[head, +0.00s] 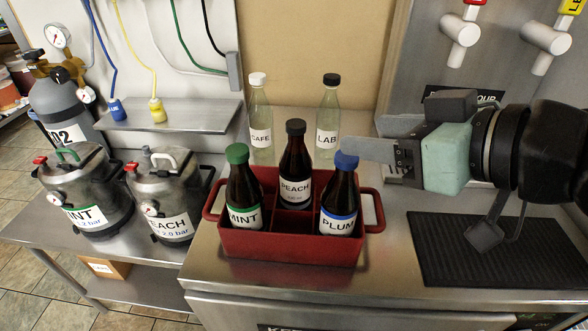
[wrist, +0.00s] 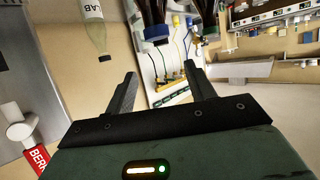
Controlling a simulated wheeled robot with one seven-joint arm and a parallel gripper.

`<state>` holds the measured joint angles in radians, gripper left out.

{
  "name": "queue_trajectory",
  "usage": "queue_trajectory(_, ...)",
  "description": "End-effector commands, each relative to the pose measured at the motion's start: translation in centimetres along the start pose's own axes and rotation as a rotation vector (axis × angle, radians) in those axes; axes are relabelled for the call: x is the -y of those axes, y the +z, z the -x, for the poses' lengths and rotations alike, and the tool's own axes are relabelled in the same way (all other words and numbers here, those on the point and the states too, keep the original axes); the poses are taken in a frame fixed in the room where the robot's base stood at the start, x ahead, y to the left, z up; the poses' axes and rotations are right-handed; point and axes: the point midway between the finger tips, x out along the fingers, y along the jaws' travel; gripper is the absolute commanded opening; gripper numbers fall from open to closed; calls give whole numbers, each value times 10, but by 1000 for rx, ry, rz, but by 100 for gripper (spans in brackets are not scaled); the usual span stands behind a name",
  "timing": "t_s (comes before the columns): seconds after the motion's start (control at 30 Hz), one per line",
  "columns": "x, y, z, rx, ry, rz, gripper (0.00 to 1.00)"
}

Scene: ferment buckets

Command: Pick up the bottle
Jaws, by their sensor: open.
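Three dark bottles stand upright in a red divided crate (head: 290,246): MINT with a green cap (head: 244,190), PEACH with a black cap (head: 296,165), and PLUM with a blue cap (head: 340,205). Two clear bottles stand behind: CAFE with a white cap (head: 259,120) and LAB with a black cap (head: 328,120). My gripper (head: 348,150) points left, its fingertips at the PLUM cap's height. In the wrist view the jaws (wrist: 163,80) are apart and empty, with the blue cap (wrist: 157,36) beyond the tips. Whether a finger touches it I cannot tell.
White taps (head: 460,35) hang at the upper right. A black ribbed mat (head: 480,255) lies bare on the counter at right.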

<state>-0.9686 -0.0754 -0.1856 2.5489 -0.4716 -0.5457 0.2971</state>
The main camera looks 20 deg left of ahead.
Motion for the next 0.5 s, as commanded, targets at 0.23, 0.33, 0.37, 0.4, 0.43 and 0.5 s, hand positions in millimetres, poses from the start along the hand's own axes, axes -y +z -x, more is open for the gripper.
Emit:
queue_trajectory(0.23,0,-4,-20,6,1,-1,54)
queue_trajectory(0.33,0,-4,-28,7,1,0,54)
queue_trajectory(0.37,0,-4,-30,6,1,0,54)
queue_trajectory(0.4,0,-4,-33,7,2,-1,54)
queue_trajectory(0.43,0,-4,-35,6,2,0,54)
queue_trajectory(0.5,0,-1,-43,5,2,2,54)
